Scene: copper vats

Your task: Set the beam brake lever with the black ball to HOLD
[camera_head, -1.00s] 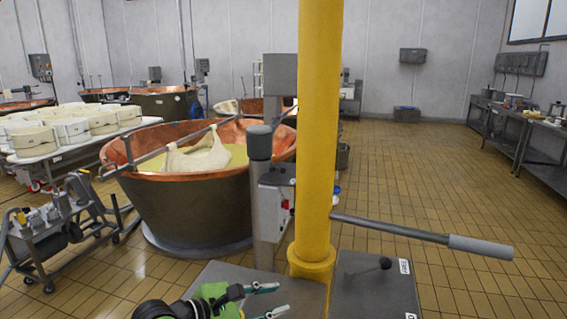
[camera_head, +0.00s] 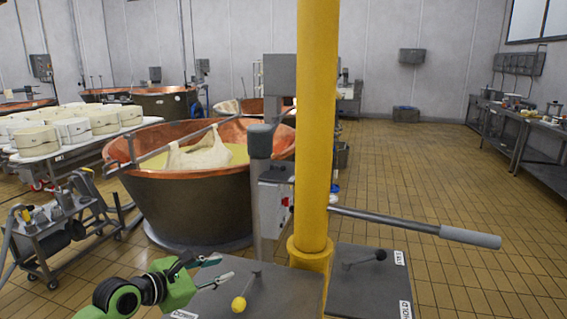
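The beam brake lever with the black ball (camera_head: 380,255) is on the dark grey box right of the yellow column. Its rod slants to the far right, toward a small white label (camera_head: 400,258) I cannot read clearly. The HOLD label (camera_head: 405,310) is at the box's near right edge, away from the ball. My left gripper (camera_head: 224,268) is open and empty, left of the column, well apart from the black ball. My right gripper is not in view.
The thick yellow column (camera_head: 315,130) stands between the two boxes. A long bar with a grey grip (camera_head: 470,237) sticks out to the right above the right box. A copper vat (camera_head: 200,195) and a wheeled cart (camera_head: 60,235) are at left. Tiled floor is open at right.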

